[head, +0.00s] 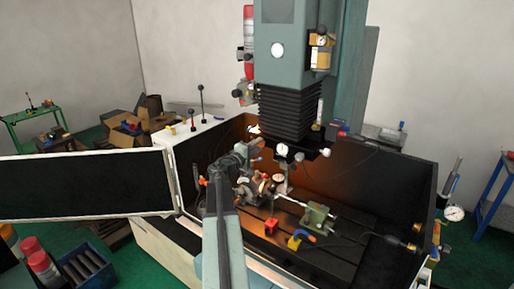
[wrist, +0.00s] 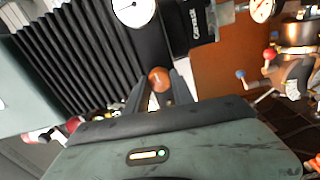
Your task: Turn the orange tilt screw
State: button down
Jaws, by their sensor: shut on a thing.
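In the wrist view, a round orange-brown knob (wrist: 159,79), which looks like the tilt screw's head, sits between the tips of my gripper (wrist: 165,88). The fingers are shut on it. The screw's shank and mount are hidden behind the fingers and my gripper's body. In the head view, my arm reaches over the machine's front wall to the fixture on the bed. My gripper's tips and the knob are too small and covered to make out there.
Black bellows (wrist: 85,55) and a white dial gauge (wrist: 133,8) are close above my gripper. A fixture with a red ball handle (wrist: 269,54) stands to the right. In the head view, a green vise (head: 318,216) stands on the slotted bed (head: 345,250), enclosed by dark walls.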

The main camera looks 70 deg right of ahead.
jog(key=shift+n+t, duration=0.4)
jog(key=shift+n, duration=4.3)
jog(key=c, duration=1.1)
grip_release()
